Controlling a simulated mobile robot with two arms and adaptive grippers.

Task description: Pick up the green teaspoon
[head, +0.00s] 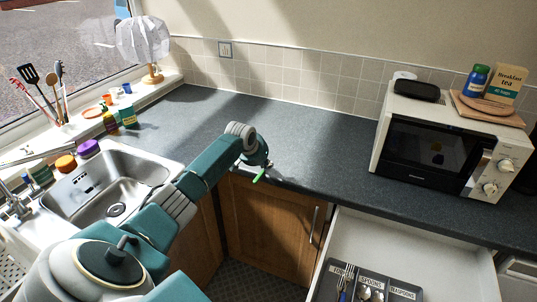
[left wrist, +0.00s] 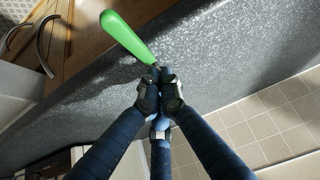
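The green teaspoon (head: 259,176) shows in the head view as a short green piece sticking out below my left gripper (head: 262,166), near the counter's front edge. In the left wrist view its green handle (left wrist: 128,42) slants up and left from between the fingertips. My left gripper (left wrist: 159,90) is shut on it at the narrow end of the handle. The teaspoon's bowl is hidden behind the fingers. My right gripper is in neither view.
An open drawer (head: 405,255) at bottom right holds a grey cutlery tray (head: 402,292) with labelled compartments, including spoons and teaspoons. A microwave (head: 440,150) stands on the right of the dark counter (head: 310,140). The sink (head: 85,195) is at left. The middle counter is clear.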

